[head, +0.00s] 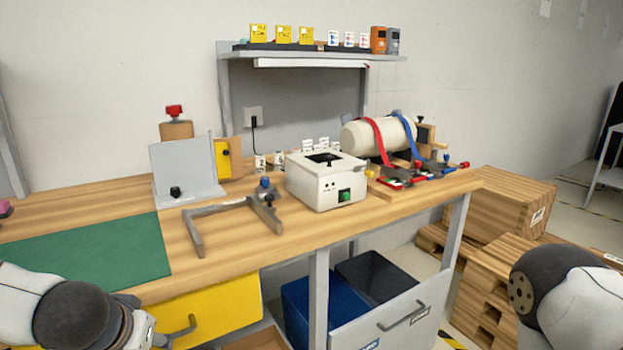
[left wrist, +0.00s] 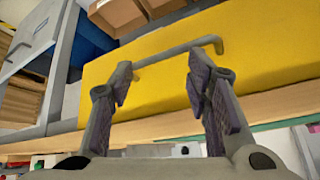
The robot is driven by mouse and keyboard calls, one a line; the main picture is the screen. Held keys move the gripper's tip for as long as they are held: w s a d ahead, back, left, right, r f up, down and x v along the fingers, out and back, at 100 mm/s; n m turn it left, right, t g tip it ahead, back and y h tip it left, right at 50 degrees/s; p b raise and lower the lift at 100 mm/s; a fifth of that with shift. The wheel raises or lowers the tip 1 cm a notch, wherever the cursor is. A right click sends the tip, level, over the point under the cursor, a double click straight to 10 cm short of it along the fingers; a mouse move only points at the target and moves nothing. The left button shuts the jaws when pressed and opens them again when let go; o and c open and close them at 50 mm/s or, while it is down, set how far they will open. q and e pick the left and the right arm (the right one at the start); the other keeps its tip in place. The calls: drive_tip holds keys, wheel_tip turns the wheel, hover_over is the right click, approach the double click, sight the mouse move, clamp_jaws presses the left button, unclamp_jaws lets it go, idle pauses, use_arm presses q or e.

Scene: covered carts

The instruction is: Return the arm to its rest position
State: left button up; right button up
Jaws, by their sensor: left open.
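My left arm comes in at the bottom left of the head view, and its gripper (head: 155,337) is partly cut off by the lower edge, close to the yellow drawer front (head: 225,305). In the left wrist view the left gripper (left wrist: 158,68) is open, its two dark fingers apart. The drawer's grey bar handle (left wrist: 175,52) shows at the fingertips, in front of the yellow panel (left wrist: 265,60). I cannot tell whether the fingers touch it. The handle also shows in the head view (head: 182,331). My right arm shows at the bottom right; its gripper is out of view.
The wooden bench (head: 100,205) carries a green mat (head: 90,252), a grey bracket (head: 185,170), a grey frame (head: 228,210), a white box (head: 325,185) and a strapped cylinder (head: 378,137). Wooden crates (head: 515,205) stand right.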

use_arm(q)
drive_tip(key=s+d+f+g+h, duration=0.1)
drive_tip(key=s+d+f+g, duration=0.15)
drive_tip(key=s+f, duration=0.6)
drive_tip(key=s+d+f+g, duration=0.1)
drive_tip(key=s+d+f, duration=0.2)
drive_tip(key=s+f, duration=0.55)
drive_tip(key=s+f+g, duration=0.3)
drive_tip(key=s+g, duration=0.1)
drive_tip(key=s, duration=1.2)
drive_tip(key=shift+s+a+h, duration=0.3)
drive_tip(key=shift+s, duration=0.05)
drive_tip(key=shift+g, duration=0.25)
